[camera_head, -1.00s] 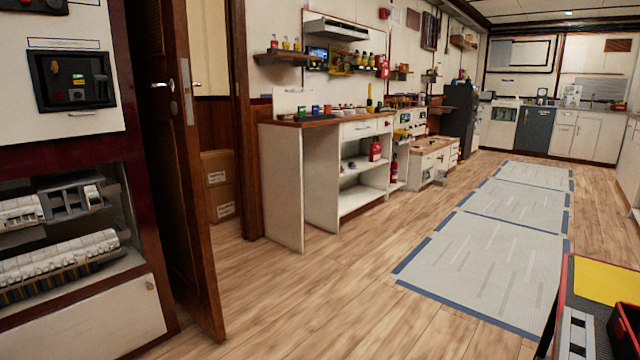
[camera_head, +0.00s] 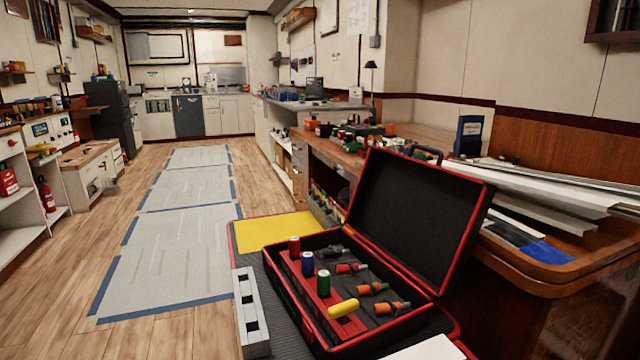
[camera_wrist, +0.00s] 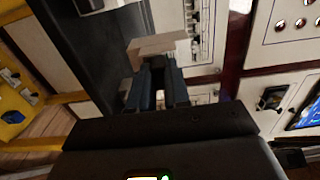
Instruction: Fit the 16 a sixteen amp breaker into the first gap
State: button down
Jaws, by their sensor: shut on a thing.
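In the wrist view my gripper (camera_wrist: 158,72) is shut on a pale beige-grey block (camera_wrist: 157,46), which looks like the breaker. No marking on it can be read. The block sits crosswise at the fingertips. Beyond it is a pale panel with a column of breaker-like parts (camera_wrist: 196,25). I cannot tell the gaps there, nor whether the block touches anything. My gripper and the breaker rows are outside the head view.
In the head view an open black tool case (camera_head: 415,215) with a red edge holds screwdrivers. A pale slotted strip (camera_head: 250,312) lies beside it, near a yellow pad (camera_head: 272,232). The wooden floor and grey mats (camera_head: 180,240) are clear.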

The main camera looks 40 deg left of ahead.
jog(key=shift+w+a+r+p, duration=0.35)
jog(key=shift+a+r+p, duration=0.2)
jog(key=shift+w+a+r+p, duration=0.3)
jog(key=shift+a+r+p, duration=0.2)
jog(key=shift+a+p, duration=0.05)
dwell(0.4)
jog(key=w+a+n+t, duration=0.55)
jog(key=w+t, duration=0.25)
jog(key=w, duration=0.4)
jog(key=w+a+n+t, duration=0.55)
jog(key=w+t, duration=0.25)
jog(key=w, duration=0.4)
jog(key=w+a+r+n+t+y, duration=0.1)
jog(key=w+a+n+t+y, duration=0.15)
jog(key=w+a, duration=0.35)
jog(key=w+a+r+n+t+y, duration=0.1)
jog(key=w+a+n+t+y, duration=0.2)
jog(key=a, duration=0.6)
jog(key=w+a+r+n+t+y+p, duration=0.1)
jog(key=w+a+n+t+y, duration=0.15)
jog(key=a, duration=0.35)
jog(key=w+a+r+n+t+y, duration=0.1)
jog(key=a+n+t+y, duration=0.15)
jog(key=a, duration=0.45)
jog(key=s+r+n+y+p, duration=0.2)
jog(key=s+r+y+p, duration=0.2)
jog(key=r+p, duration=0.7)
jog(key=shift+s+d+y+p, duration=0.25)
jog(key=shift+y+p, duration=0.4)
jog(key=shift+p, duration=1.5)
